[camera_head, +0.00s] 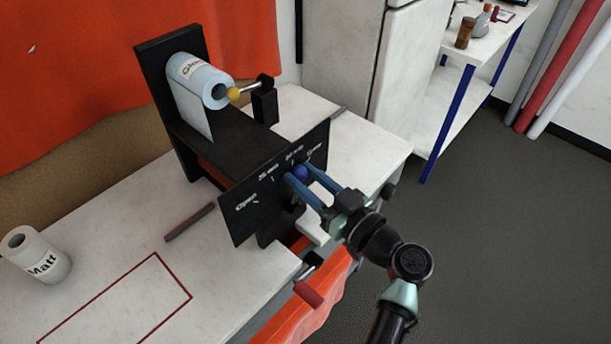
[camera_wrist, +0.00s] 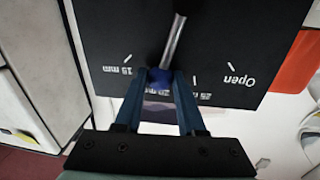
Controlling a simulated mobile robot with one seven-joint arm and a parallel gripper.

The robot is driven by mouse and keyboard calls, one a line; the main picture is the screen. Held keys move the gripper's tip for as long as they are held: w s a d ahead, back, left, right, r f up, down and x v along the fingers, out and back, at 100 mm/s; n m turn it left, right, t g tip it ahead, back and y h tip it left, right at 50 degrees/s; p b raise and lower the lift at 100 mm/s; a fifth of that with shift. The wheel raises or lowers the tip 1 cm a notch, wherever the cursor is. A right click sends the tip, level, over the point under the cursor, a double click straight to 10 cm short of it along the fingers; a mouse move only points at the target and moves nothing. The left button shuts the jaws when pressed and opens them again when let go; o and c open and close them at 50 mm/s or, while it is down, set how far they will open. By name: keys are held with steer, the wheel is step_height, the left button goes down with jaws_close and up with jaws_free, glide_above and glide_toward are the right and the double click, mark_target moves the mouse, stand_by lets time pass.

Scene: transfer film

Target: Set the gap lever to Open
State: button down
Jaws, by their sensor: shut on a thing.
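The gap lever is a metal rod with a blue knob (camera_head: 300,172) at its end, in front of the black dial plate (camera_head: 240,226). My gripper (camera_head: 299,174) is shut on the knob, with its blue fingers on either side of it. In the wrist view the knob (camera_wrist: 160,78) sits between the fingertips, and the rod (camera_wrist: 174,42) runs up to a dark pivot. There the plate's labels appear upside down: 15 mm to the left of the knob, Open farther right. The knob is between these two marks; my fingers partly cover the labels near it.
A black stand holds a pale blue roll (camera_head: 188,75) and a small crank with a yellow knob (camera_head: 234,94). A white roll marked Matt (camera_head: 38,262) stands at left on the white table (camera_head: 105,285). A red handle (camera_head: 308,293) sticks out below the plate.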

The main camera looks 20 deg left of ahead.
mark_target(259, 201)
steer(key=shift+s+f+b, duration=0.1)
steer(key=shift+f+b, duration=0.05)
steer(key=shift+b, duration=0.4)
steer(key=s+n+b, duration=0.1)
steer(key=n+b, duration=0.1)
steer(key=b, duration=0.4)
steer(key=s+a+n+b, duration=0.1)
steer(key=s+n+b, duration=0.1)
steer(key=b, duration=0.4)
steer(key=s+f+n+b, duration=0.1)
steer(key=n+b, duration=0.2)
steer(key=b, duration=0.4)
steer(key=shift+s+a+f+y, duration=0.1)
steer(key=shift+s+a+y, duration=0.15)
steer(key=shift+a+y, duration=0.15)
steer(key=n+b, duration=0.1)
steer(key=b, duration=0.2)
steer(key=s+n+b, duration=0.1)
steer(key=b, duration=0.1)
steer(key=s+f+n+b, duration=0.1)
steer(key=b, duration=0.2)
steer(key=shift+a+b, duration=0.3)
steer(key=n+b, duration=0.1)
steer(key=b, duration=0.1)
steer(key=s+n+b, duration=0.1)
steer(key=b, duration=0.1)
steer(key=shift+a, duration=0.15)
steer(key=shift+n, duration=0.3)
steer(key=c, duration=0.5)
jaws_free()
